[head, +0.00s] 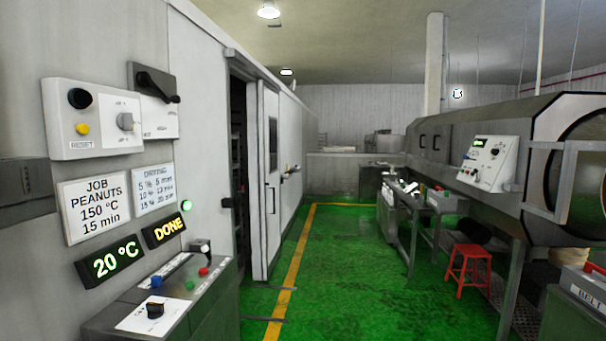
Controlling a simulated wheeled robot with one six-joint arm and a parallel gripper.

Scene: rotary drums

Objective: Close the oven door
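The oven door (269,215) is a tall pale panel with a small dark window, left of the middle in the head view. It stands open. A dark upright gap (239,190) shows between it and the oven's front wall (200,110), with what look like racks inside. A handle or latch (291,170) sticks out to the right, by the door's outer side. Dark fittings sit on the wall at the left edge of the opening. My gripper is not in view.
A red stool (469,272) and a big drum machine (540,150) stand at the right. The green floor (340,270) between is clear.

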